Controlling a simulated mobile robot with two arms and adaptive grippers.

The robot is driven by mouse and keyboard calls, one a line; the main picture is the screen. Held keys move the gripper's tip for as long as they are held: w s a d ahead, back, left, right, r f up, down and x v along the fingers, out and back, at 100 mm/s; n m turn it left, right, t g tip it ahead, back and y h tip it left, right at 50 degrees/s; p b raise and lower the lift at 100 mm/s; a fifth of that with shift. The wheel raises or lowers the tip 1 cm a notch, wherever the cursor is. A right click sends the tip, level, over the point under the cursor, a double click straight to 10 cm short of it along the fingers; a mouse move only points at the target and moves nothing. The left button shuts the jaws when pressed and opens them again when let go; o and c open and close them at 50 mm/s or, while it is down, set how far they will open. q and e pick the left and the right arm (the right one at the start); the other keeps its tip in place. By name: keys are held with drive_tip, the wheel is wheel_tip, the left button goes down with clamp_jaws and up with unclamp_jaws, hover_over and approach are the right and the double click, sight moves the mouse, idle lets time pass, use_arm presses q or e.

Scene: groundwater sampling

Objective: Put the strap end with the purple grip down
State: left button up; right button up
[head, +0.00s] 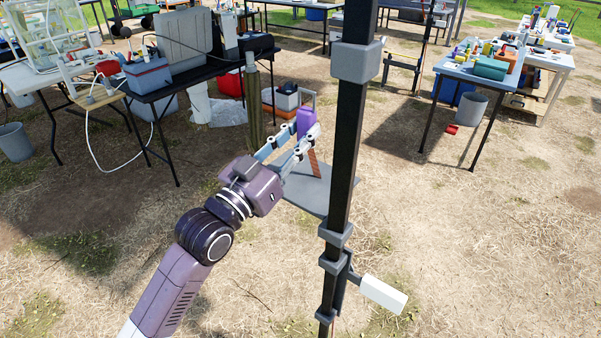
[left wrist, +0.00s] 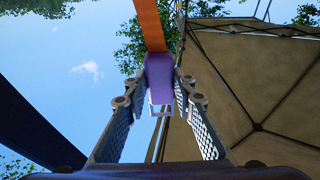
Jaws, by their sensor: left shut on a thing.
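The purple grip (head: 306,121) is held between the fingertips of my left gripper (head: 297,139), near the middle of the head view. In the left wrist view the purple grip (left wrist: 159,78) sits between the two fingers (left wrist: 158,95), with the orange strap (left wrist: 150,25) running from it to the top edge. In the head view a short length of orange-brown strap (head: 314,163) shows below the fingers. A flat grey plate (head: 310,193) lies below the gripper, partly hidden by the post. I cannot tell whether the strap touches the plate. My right gripper is not in view.
A dark upright post (head: 345,150) with grey collars stands right of my left gripper, with a white handle (head: 383,293) low on it. A black table (head: 180,80) with a cooler stands behind left. A blue table (head: 478,68) stands at right. Dry ground is open at lower right.

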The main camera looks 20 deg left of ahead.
sight(300, 183)
use_arm(q)
wheel_tip(300, 183, down, 9)
drive_tip(key=shift+f+b, duration=0.1)
drive_tip(key=shift+b, duration=0.2)
drive_tip(key=shift+f, duration=0.1)
drive_tip(key=o, duration=0.9)
drive_tip(key=shift+s, duration=0.1)
drive_tip(key=v, duration=1.1)
drive_tip(key=shift+s+a, duration=0.15)
drive_tip(key=shift+s, duration=0.25)
